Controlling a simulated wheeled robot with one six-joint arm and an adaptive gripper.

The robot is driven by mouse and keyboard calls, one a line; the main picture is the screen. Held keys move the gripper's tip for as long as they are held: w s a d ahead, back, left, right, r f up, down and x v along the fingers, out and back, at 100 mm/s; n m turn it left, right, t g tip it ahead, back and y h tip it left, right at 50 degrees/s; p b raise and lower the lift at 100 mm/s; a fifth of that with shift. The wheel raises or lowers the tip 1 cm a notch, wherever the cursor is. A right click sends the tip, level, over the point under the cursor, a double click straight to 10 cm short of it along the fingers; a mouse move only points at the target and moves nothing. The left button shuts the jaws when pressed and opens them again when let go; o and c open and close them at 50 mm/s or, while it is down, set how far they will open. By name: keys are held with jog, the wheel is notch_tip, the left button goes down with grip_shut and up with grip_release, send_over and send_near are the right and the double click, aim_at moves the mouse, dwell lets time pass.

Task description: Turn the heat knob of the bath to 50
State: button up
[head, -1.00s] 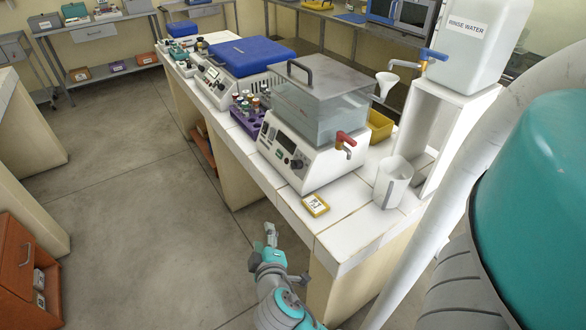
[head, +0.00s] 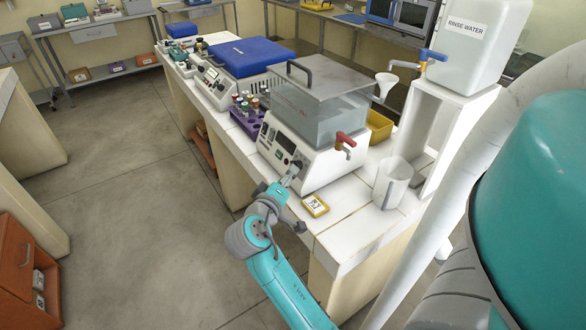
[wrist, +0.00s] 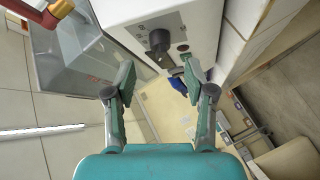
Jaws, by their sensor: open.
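The bath (head: 318,118) is a white box with a clear tank and a grey lid, standing on the white bench. Its front panel carries a display and a dark round heat knob, which shows in the wrist view (wrist: 158,40). The knob's setting cannot be read.
A red-handled tap (head: 345,144) sticks out from the bath's right side. A yellow timer (head: 315,206) and a clear jug (head: 391,184) stand on the bench nearby. A purple rack of bottles (head: 249,118) is left of the bath. The floor before the bench is clear.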

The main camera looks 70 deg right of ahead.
jog(key=shift+x, duration=3)
grip_shut()
